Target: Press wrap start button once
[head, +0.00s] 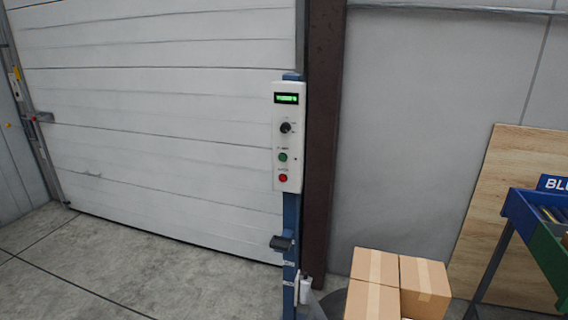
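A white control panel (288,137) is mounted on a blue post (290,225) in the middle of the head view. It has a lit green display (287,98) at the top and a black knob (286,128) below it. Under the knob is a green button (283,157), and under that a red button (283,178). The small labels are too blurred to read. Neither of my grippers is in view.
Cardboard boxes (376,267) stand at the lower right of the post. A blue and green bin rack (538,228) is at the right edge, before a leaning wooden board (505,200). A white shutter door (150,110) is behind. The floor (100,265) at left is clear.

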